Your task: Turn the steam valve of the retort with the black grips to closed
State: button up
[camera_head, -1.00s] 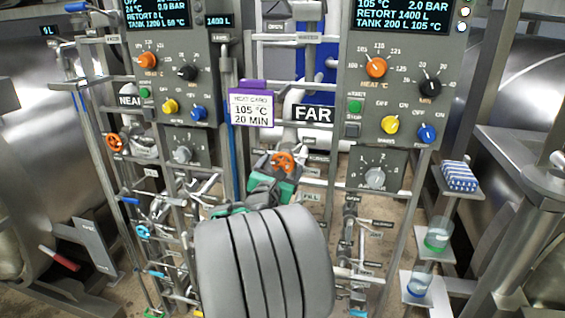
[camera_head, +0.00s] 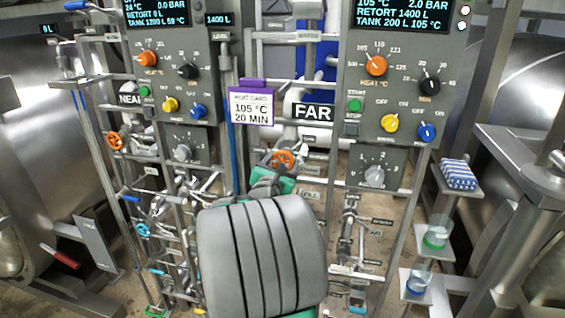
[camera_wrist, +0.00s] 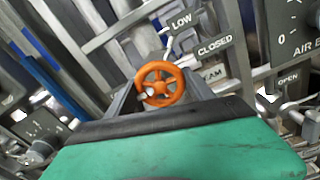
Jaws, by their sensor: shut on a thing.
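An orange handwheel (camera_head: 283,159) sits on the pipework below the FAR sign, and it shows large in the wrist view (camera_wrist: 160,85). My gripper (camera_head: 274,171) reaches it from below and is shut on it; in the wrist view my grey fingers (camera_wrist: 157,97) lie on either side of the wheel. A partly hidden label ends in AM. My grey arm link hides much of the pipework below. I cannot make out black grips on a retort.
A second orange handwheel (camera_head: 114,141) is on the NEAR panel at left. The FAR control panel (camera_head: 400,95) with its knobs stands right of the wheel. A purple-topped card (camera_head: 251,106) reads 105 °C, 20 MIN. Rails and pipes crowd my gripper closely.

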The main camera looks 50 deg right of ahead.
jog(key=shift+c, duration=1.3)
